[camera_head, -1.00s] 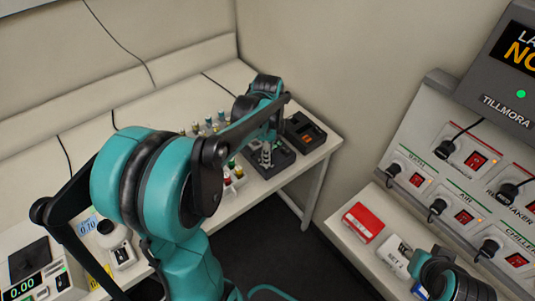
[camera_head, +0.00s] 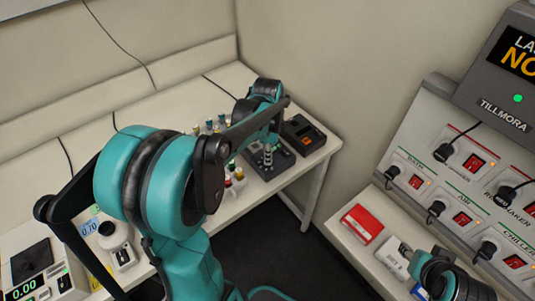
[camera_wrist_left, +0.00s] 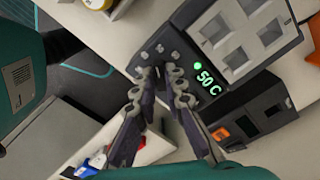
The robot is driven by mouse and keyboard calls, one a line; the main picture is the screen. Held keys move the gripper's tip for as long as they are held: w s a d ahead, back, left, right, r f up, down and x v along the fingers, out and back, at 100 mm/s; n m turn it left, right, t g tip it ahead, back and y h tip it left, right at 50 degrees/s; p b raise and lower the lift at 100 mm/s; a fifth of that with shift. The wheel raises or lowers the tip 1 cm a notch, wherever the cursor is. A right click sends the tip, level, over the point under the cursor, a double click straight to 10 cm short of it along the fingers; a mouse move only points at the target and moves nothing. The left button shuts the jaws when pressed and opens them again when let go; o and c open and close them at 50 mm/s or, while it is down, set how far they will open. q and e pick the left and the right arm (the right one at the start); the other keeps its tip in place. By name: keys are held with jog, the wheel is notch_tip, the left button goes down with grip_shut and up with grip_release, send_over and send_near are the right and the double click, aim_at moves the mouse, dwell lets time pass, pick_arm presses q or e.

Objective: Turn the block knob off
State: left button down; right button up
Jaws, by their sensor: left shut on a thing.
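The block heater (camera_head: 254,170) is a dark box at the right end of the far bench. In the left wrist view its front panel (camera_wrist_left: 190,78) shows a green "50 C" readout (camera_wrist_left: 207,80) and small grey buttons, with a pale-topped plate of square wells behind. My left gripper (camera_head: 267,156) is at the front of this block. In the wrist view my left gripper (camera_wrist_left: 159,76) has its two fingertips close to the panel, beside the readout. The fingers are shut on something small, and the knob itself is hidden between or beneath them. My right arm (camera_head: 450,277) shows at the lower right; its fingers are unclear.
A black unit with an orange switch (camera_head: 306,141) stands right of the block. Several coloured vials (camera_head: 210,125) stand to its left. A red box (camera_head: 362,223) and white box (camera_head: 393,257) lie on the right bench below a wall panel of plugs and red switches.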

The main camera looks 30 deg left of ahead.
pick_arm(q)
jog(key=n+p, duration=0.1)
jog(key=n, duration=0.4)
jog(key=shift+n, duration=0.3)
jog(key=n+p, duration=0.1)
jog(key=n, duration=0.5)
jog(key=n+p, duration=0.1)
jog(key=n, duration=0.5)
jog(key=shift+n, duration=0.3)
jog(key=n, duration=0.6)
jog(key=shift+p, duration=0.3)
jog(key=shift+n, duration=0.3)
jog(key=c, duration=1.6)
grip_release()
